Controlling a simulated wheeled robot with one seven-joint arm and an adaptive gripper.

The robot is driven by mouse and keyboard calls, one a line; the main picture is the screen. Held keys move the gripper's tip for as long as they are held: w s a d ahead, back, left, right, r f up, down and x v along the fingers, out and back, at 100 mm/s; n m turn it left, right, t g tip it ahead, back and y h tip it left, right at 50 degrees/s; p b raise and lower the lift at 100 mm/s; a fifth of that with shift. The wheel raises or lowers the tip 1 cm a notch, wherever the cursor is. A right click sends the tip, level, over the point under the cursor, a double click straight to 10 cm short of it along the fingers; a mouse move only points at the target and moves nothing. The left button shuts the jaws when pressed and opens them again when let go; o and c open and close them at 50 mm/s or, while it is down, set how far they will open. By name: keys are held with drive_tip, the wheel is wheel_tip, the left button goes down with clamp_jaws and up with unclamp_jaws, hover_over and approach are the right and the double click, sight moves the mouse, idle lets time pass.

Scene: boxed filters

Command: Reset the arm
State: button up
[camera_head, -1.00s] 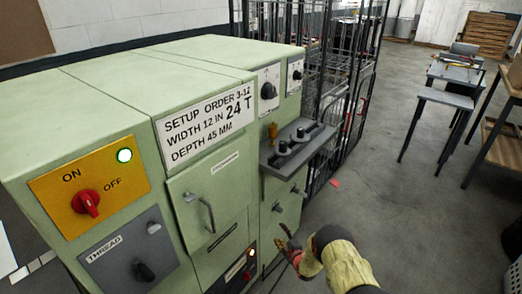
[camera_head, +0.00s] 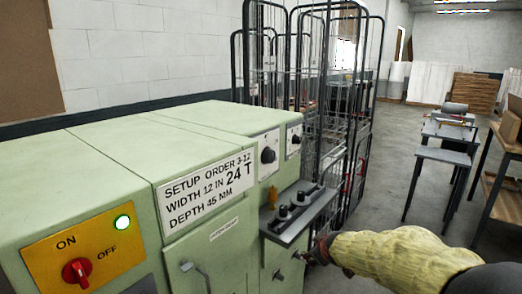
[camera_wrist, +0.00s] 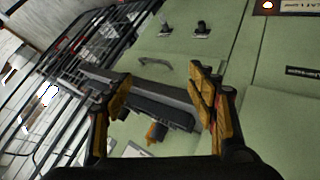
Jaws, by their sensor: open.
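My arm, in a yellowish sleeve, reaches in from the lower right of the head view. My gripper (camera_head: 318,250) is at the front of the green machine (camera_head: 110,145), just below and right of its grey shelf of knobs (camera_head: 298,214). In the wrist view my gripper (camera_wrist: 160,103) is open and empty, with its two yellow-padded fingers spread wide. The grey shelf (camera_wrist: 150,104) and its orange knob (camera_wrist: 156,132) show between and beyond the fingers. I cannot tell how far the fingertips are from the machine.
Black wire cage trolleys (camera_head: 335,120) stand right behind the machine. A grey table (camera_head: 446,135) and a wooden bench (camera_head: 500,180) are at the right. The floor (camera_head: 395,150) between them is clear.

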drive_tip(key=s+r+m+g, duration=0.1)
drive_tip(key=s+r, duration=0.2)
drive_tip(key=s, duration=0.3)
drive_tip(key=s+r+m, duration=0.2)
drive_tip(key=s+r, duration=0.2)
drive_tip(key=s, duration=0.3)
drive_tip(key=s+r+m+g, duration=0.25)
drive_tip(key=s+m, duration=0.25)
drive_tip(key=s, duration=2.3)
drive_tip(key=shift+g, duration=0.25)
drive_tip(key=shift+w+d+r+p, duration=0.1)
drive_tip(key=shift+w+r+p, duration=0.05)
drive_tip(key=shift+r+p, duration=3.05)
drive_tip(key=shift+f+p, duration=0.45)
